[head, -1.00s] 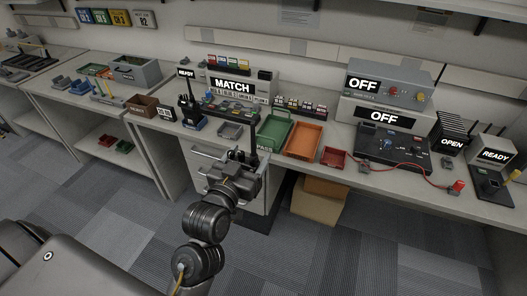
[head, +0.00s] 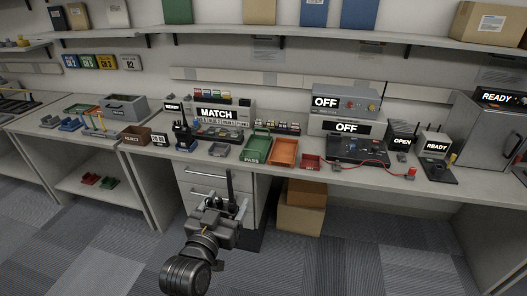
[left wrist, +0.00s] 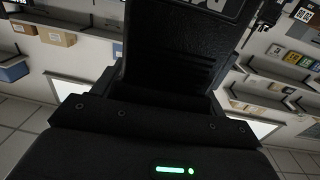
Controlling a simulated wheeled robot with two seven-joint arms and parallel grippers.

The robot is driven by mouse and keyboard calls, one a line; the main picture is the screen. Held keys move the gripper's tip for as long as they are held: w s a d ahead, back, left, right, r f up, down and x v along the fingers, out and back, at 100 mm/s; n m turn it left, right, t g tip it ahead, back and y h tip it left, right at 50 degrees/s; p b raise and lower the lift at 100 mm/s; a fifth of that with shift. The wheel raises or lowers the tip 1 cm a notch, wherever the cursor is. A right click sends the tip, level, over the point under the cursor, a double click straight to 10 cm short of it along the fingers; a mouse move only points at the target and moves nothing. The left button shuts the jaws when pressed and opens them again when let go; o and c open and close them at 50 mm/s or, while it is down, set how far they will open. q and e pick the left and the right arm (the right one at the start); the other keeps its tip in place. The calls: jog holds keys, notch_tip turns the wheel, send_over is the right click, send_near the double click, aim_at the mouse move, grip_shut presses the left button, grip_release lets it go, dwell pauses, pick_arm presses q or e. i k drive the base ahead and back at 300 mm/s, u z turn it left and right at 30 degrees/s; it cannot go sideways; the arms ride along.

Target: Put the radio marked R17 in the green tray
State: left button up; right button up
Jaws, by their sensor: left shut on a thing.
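My left gripper (head: 224,212) is in front of the bench's drawers in the head view, below and left of the green tray. It is shut on a black radio (head: 230,184), whose antenna points up. In the left wrist view the radio's dark body (left wrist: 178,45) fills the middle; its white marking is cut off at the top edge and I cannot read it. The green tray (head: 247,156), lettered PASS, lies on the bench at its front edge and looks empty. My right gripper is not in view.
An orange tray (head: 284,152) and a small red tray (head: 311,162) lie right of the green one. A grey tray (head: 218,150) lies left of it. Another black radio (head: 182,134) stands in a blue holder. Cardboard boxes (head: 300,218) sit below the bench.

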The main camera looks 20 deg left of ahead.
aim_at(257, 144)
jog(key=z, duration=0.6)
jog(key=i, duration=1.6)
jog(key=u, duration=0.65)
